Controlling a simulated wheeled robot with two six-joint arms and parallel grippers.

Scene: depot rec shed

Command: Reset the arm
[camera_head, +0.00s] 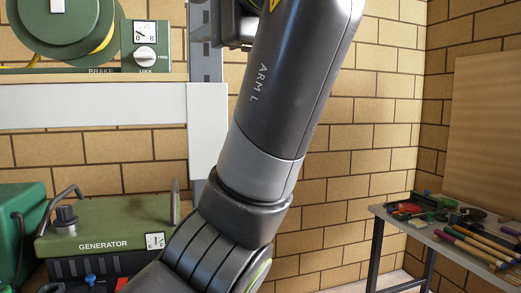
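One of my own arm links, marked "ARM L", crosses the middle of the head view from the top to the bottom edge, close to the camera. No gripper fingers show in the head view, so I cannot see what either gripper is doing. The arm hides part of the wall and the area right of the generator. My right arm is not in view.
A green generator (110,228) stands at the lower left beside a dark green box (22,215). A hose reel (62,28) with a brake panel (145,47) is above a white beam (90,104). A workbench (440,246) with tools stands at right.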

